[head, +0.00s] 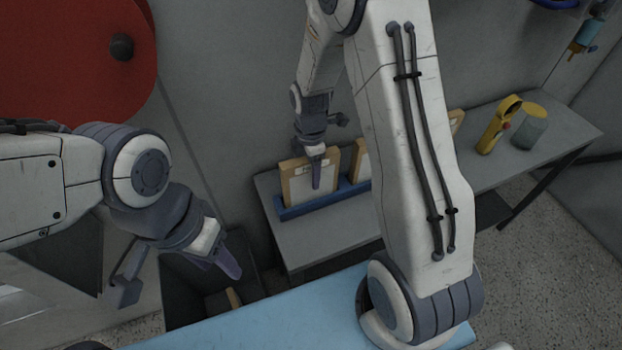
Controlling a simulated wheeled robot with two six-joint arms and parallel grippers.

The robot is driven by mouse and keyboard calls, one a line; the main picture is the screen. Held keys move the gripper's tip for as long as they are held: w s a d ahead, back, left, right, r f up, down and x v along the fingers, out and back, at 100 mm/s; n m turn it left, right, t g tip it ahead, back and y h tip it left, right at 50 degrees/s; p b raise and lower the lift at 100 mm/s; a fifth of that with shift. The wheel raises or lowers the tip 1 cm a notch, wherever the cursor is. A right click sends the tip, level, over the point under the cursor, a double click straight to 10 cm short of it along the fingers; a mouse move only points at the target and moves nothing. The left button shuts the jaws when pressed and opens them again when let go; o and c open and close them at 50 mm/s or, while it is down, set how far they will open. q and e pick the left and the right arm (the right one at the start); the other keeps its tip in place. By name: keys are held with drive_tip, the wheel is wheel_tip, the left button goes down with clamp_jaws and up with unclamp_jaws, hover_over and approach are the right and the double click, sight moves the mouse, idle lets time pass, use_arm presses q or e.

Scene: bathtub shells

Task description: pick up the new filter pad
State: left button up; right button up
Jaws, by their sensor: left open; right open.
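A filter pad (296,184) with a tan frame and pale face stands upright in a blue rack (322,200) on the grey bench. A second similar pad (361,163) stands to its right, partly hidden by my arm. My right gripper (328,150) is open at the first pad; one finger overlaps the pad's face in the picture. I cannot tell whether it touches. My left gripper (178,277) is open and empty, low at the left above a dark bin.
The dark bin (182,300) holds a tan-edged piece (233,298). A light blue surface (290,325) lies in front. A yellow device (497,126) and a yellow-topped grey cylinder (530,128) stand at the bench's right. A red round panel (70,60) is upper left.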

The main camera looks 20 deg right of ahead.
clamp_jaws()
idle(0.3)
